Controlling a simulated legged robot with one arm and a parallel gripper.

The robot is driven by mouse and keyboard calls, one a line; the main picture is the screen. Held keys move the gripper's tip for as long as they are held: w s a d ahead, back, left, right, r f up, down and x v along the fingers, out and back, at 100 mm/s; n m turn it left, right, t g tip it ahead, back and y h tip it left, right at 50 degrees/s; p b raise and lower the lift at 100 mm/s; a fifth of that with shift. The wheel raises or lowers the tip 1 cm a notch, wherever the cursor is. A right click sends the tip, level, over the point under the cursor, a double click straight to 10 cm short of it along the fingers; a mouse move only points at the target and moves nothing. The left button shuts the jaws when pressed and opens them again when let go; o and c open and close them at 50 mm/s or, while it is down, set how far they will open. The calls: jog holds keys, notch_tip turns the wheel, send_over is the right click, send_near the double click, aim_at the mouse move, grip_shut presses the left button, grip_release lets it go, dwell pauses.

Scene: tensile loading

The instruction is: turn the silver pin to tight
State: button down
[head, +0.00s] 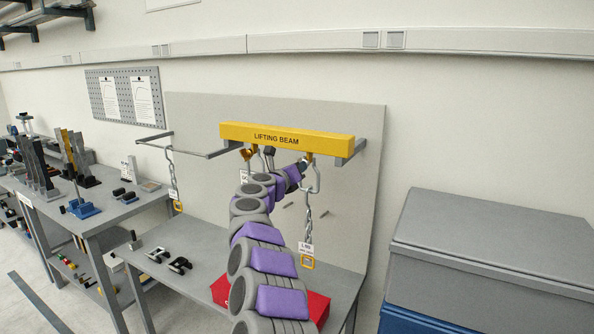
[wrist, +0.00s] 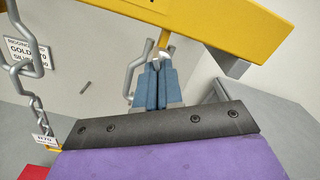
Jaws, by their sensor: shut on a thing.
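The yellow lifting beam (head: 287,139) hangs in front of a grey board, and its underside crosses the top of the wrist view (wrist: 215,28). A silver shackle (head: 317,178) hangs under its right part; in the wrist view a bent silver shackle bar (wrist: 138,66) shows beside my fingers. My gripper (wrist: 156,68) is at the yellow lug (wrist: 164,48), its blue fingers closed on a small bright end that I take to be the silver pin (wrist: 157,64). The fingers hide most of the pin, so its thread and seating cannot be seen. In the head view my arm covers much of this area.
A chain (head: 309,214) with a white tag (head: 306,247) hangs close to the right of my arm. A red box (head: 317,305) stands on the grey bench (head: 205,278) below. Two dark shackles (head: 180,265) lie there. A grey chest (head: 490,245) stands at right.

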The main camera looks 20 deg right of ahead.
jog(key=shift+d+f, duration=0.1)
jog(key=shift+f, duration=0.3)
jog(key=c, duration=1.4)
grip_release()
jog(key=shift+w, duration=0.15)
jog(key=shift+o, duration=0.6)
jog(key=shift+d+r, duration=0.15)
jog(key=shift+d, duration=0.05)
jog(key=shift+a, duration=0.1)
jog(key=b+v, duration=0.1)
jog(key=v, duration=1.6)
jog(key=shift+a, duration=0.2)
